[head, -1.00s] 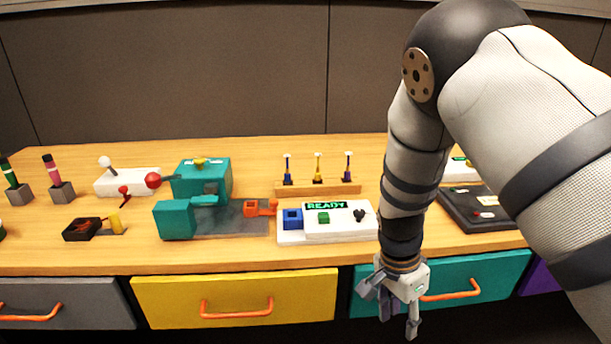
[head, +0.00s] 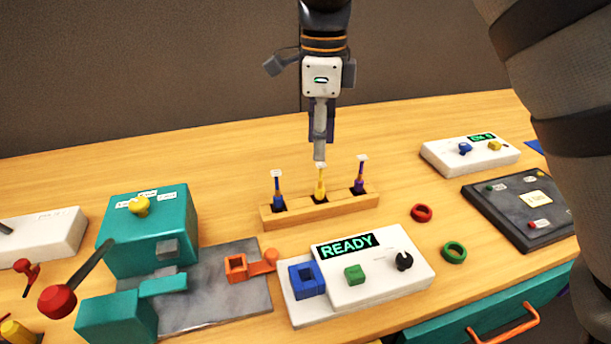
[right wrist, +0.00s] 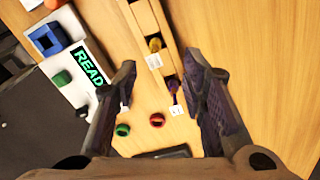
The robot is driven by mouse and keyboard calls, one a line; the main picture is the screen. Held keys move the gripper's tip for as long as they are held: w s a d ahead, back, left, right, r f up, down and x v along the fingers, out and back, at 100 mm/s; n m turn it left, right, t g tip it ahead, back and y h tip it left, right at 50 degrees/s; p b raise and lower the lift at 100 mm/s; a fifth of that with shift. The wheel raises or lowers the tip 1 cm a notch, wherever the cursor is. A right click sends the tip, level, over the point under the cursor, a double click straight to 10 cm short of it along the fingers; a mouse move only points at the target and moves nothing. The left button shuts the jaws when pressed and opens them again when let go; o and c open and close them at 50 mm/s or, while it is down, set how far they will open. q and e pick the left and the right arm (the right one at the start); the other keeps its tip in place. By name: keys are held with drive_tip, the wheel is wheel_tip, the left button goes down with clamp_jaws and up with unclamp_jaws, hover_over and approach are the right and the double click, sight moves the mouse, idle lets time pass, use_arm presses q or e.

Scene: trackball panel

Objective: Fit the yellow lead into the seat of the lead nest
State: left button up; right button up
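The yellow lead (head: 320,182) stands upright in the middle of a wooden rack (head: 340,207), between a blue lead (head: 277,190) and a purple lead (head: 359,178). Each has a white tag on top. My right gripper (head: 320,152) points down just above the yellow lead in the head view. In the right wrist view its fingers (right wrist: 165,88) are wide apart with nothing held; the yellow lead (right wrist: 154,47) and purple lead (right wrist: 173,90) show ahead. I cannot tell which part is the lead nest; a blue square socket (head: 307,280) sits on the white READY panel. My left gripper is out of view.
An orange square holder (head: 237,268) lies by the teal machine (head: 150,235). A red ring (head: 421,212) and a green ring (head: 454,252) lie right of the rack. A dark board (head: 520,208) and a white box (head: 470,153) stand at right. Bare table lies behind the rack.

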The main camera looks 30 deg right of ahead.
sight(320, 187)
drive_tip(key=f, duration=0.6)
drive_tip(key=s+f, duration=0.1)
drive_tip(key=f, duration=0.2)
drive_tip(key=shift+a+f, duration=0.1)
drive_tip(key=shift+f, duration=0.15)
drive_tip(key=shift+w+f, duration=0.1)
drive_tip(key=shift+f, duration=0.35)
clamp_jaws()
